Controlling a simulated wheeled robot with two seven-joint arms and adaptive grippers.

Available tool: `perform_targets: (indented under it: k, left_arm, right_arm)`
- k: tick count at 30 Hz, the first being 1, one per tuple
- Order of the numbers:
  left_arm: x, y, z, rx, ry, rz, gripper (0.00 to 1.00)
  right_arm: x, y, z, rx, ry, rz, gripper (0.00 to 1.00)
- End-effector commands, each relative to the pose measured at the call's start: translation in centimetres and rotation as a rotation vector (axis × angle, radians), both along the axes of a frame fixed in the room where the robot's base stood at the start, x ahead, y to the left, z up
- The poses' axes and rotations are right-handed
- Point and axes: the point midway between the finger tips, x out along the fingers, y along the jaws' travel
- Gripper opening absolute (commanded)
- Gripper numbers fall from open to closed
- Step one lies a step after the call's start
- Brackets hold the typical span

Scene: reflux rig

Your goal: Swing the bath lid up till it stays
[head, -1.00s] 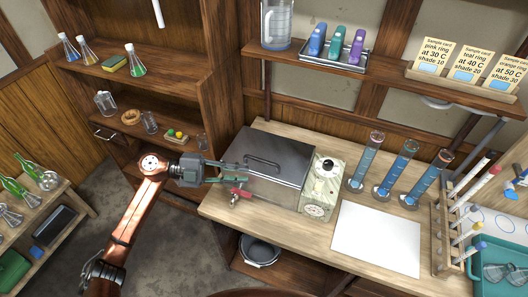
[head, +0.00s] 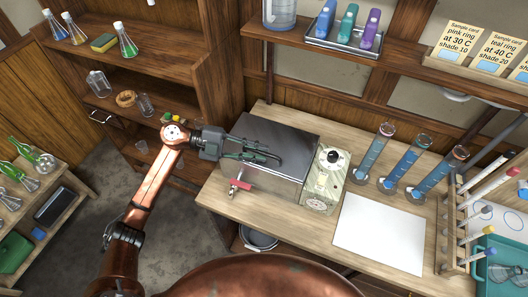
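The bath (head: 262,185) is a metal box on the wooden bench, with a red-handled tap (head: 240,185) on its front left. Its flat grey lid (head: 298,135) is down and looks closed. The lid's dark bar handle (head: 273,151) lies on top. My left gripper (head: 264,154) reaches in from the left over the lid, with its fingers at the handle. The fingers and handle overlap, so I cannot tell whether they grip it. My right gripper is not in view.
A control unit with a dial (head: 325,175) adjoins the bath's right side. Blue-filled cylinders (head: 406,161), a white sheet (head: 380,233) and a tube rack (head: 447,235) stand further right. A shelf (head: 380,62) with bottles and cards hangs behind, above the bench.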

Motion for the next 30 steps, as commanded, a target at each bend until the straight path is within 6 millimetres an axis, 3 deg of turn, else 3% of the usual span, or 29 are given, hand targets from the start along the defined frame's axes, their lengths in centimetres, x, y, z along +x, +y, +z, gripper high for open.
perform_targets:
  k: [6, 14, 22, 30]
  left_arm:
    - [0.0, -1.7, -0.4, -0.001, 0.001, -0.001, 0.17]
    - [0.0, -1.9, -0.4, -0.001, 0.001, -0.001, 0.17]
    - [0.0, -1.9, -0.4, -0.001, 0.001, -0.001, 0.0]
    - [0.0, -1.8, -0.4, 0.0, 0.001, 0.0, 0.0]
  right_arm:
    - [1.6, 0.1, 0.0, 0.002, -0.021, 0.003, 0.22]
    - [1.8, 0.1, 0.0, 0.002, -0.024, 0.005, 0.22]
    - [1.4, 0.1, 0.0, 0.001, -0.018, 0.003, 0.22]
    - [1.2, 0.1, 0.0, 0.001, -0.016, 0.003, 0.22]
